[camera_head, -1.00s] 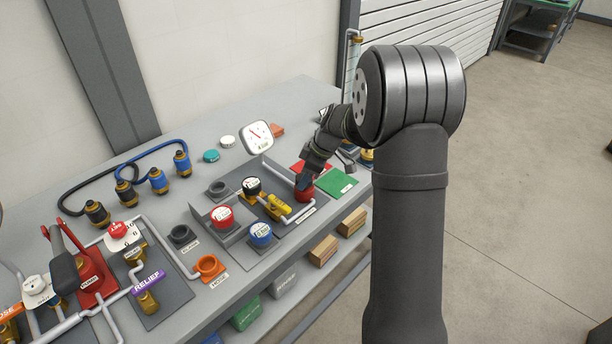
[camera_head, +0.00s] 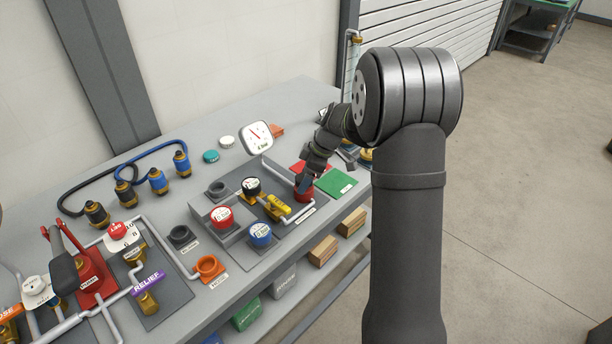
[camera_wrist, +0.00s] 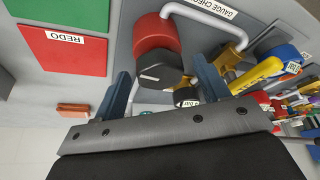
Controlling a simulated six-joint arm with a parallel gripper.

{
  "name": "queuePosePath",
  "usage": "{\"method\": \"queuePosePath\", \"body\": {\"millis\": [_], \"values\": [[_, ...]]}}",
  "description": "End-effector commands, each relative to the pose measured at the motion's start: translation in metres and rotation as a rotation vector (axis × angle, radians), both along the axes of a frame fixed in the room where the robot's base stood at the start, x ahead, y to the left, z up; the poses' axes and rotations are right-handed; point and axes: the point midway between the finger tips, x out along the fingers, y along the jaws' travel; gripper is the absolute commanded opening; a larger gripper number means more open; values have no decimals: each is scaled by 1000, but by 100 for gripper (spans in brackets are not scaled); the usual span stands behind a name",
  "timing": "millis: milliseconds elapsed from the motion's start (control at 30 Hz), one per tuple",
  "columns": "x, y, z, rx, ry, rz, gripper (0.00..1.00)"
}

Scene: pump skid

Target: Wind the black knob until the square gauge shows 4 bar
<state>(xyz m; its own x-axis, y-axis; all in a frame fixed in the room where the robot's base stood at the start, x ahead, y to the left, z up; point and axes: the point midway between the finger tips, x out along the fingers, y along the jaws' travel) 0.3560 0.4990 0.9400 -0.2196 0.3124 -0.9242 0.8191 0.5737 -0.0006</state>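The black knob (camera_wrist: 163,76) caps a red cylindrical body (camera_wrist: 155,36) in the wrist view. In the head view the red body (camera_head: 304,195) stands at the right of the grey panel, with the knob largely hidden by my gripper (camera_head: 305,178). In the wrist view my gripper (camera_wrist: 164,80) is open, one blue-grey finger on each side of the knob, with gaps visible. The square gauge (camera_head: 257,138) has a white face and a red needle and stands tilted behind the panel. Its scale is too small to read.
A yellow lever (camera_head: 277,207) and grey pipes are close by. A green mat (camera_head: 336,183) and a red mat (camera_wrist: 65,50) lie beside the panel.

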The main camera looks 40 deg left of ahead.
Motion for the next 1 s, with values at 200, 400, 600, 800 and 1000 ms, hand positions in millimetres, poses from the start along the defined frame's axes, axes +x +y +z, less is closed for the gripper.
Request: {"method": "queuePosePath", "body": {"millis": [200,400,600,800,1000], "values": [[1,0,3,2,-1,-1,68],[7,-8,29,4,-4,-2,68],[18,-24,74,5,-4,-3,68],[29,-39,118,3,-3,-2,68],[36,-50,148,1,-1,-2,68]]}}
